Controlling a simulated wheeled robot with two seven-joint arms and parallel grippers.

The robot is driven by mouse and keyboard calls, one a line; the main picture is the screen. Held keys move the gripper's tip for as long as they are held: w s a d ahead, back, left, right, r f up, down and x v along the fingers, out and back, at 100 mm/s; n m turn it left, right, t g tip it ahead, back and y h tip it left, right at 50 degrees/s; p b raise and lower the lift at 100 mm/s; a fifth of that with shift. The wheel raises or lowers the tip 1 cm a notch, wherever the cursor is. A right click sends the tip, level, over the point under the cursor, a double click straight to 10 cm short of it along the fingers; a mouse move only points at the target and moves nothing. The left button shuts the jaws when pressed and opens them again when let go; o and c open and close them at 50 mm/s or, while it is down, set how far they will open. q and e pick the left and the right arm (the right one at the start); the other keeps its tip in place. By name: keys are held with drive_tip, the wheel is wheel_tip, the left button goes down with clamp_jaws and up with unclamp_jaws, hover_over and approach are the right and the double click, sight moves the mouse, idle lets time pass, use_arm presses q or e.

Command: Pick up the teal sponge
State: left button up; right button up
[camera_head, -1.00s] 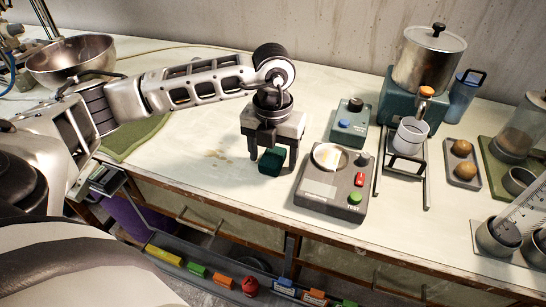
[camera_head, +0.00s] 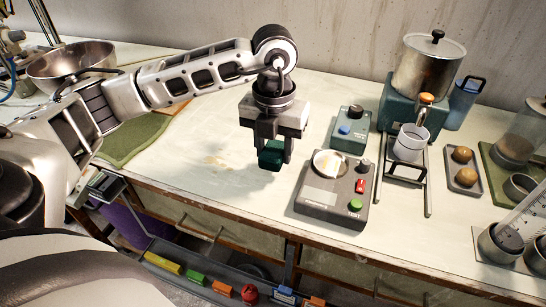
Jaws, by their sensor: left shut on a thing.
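The teal sponge (camera_head: 271,158) is a small dark teal block near the front edge of the table, left of the grey test box. My left gripper (camera_head: 272,150) reaches down over it from above, with a finger on either side. It is shut on the sponge. The upper part of the sponge is partly hidden by the gripper. Whether the sponge touches the table or hangs just above it is hard to tell. My right gripper does not show.
The grey test box (camera_head: 320,197) with coloured buttons stands close on the right. A smaller teal box (camera_head: 350,130) is behind it. A metal bowl (camera_head: 72,65) and green mat (camera_head: 135,137) lie at left. A tray with coloured items (camera_head: 215,283) runs below the table front. The table left of the sponge is clear.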

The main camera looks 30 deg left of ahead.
use_arm(q)
drive_tip(key=s+d+r, duration=0.8)
drive_tip(key=d+r, duration=0.1)
drive_tip(key=d, duration=0.1)
drive_tip(key=shift+s+d+b, duration=0.15)
drive_tip(key=shift+s+b, duration=0.1)
drive_tip(key=shift+b, duration=0.2)
